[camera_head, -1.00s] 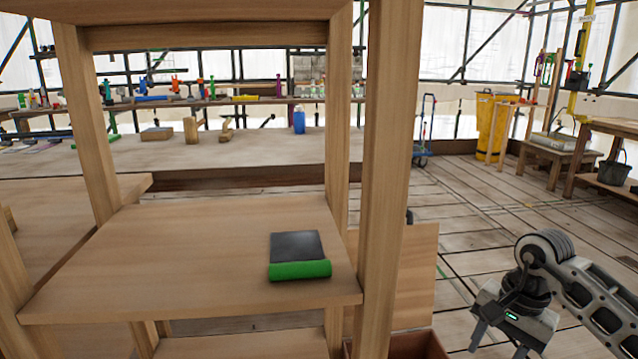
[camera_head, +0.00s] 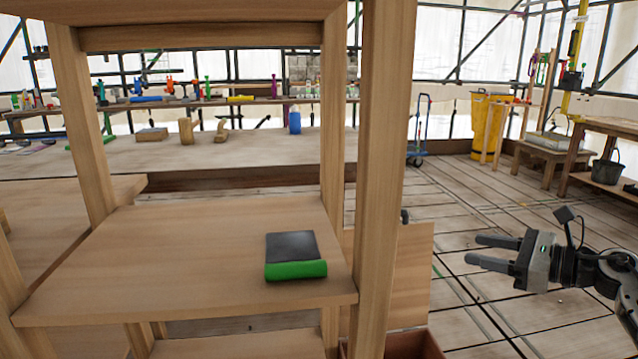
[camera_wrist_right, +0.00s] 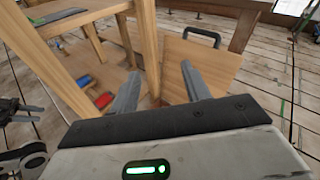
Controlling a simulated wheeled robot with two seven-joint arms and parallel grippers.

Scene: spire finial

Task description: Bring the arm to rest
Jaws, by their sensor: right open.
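My right gripper (camera_head: 490,254) is open and empty in the head view. It hangs in free air to the right of the wooden shelf unit, its two fingers pointing left toward the unit. In the right wrist view its fingers (camera_wrist_right: 160,88) stand apart with nothing between them, and the shelf unit's posts and a wooden panel show beyond them. My left gripper does not show in the head view. A dark sheet with a green rolled edge (camera_head: 295,256) lies on the middle shelf (camera_head: 180,260).
The shelf unit's front post (camera_head: 383,180) stands left of the right gripper. A wooden panel (camera_head: 415,275) leans low beside it. Behind are a long bench (camera_head: 250,150), a blue hand truck (camera_head: 420,130) and a yellow bin (camera_head: 487,122). The plank floor around the right gripper is clear.

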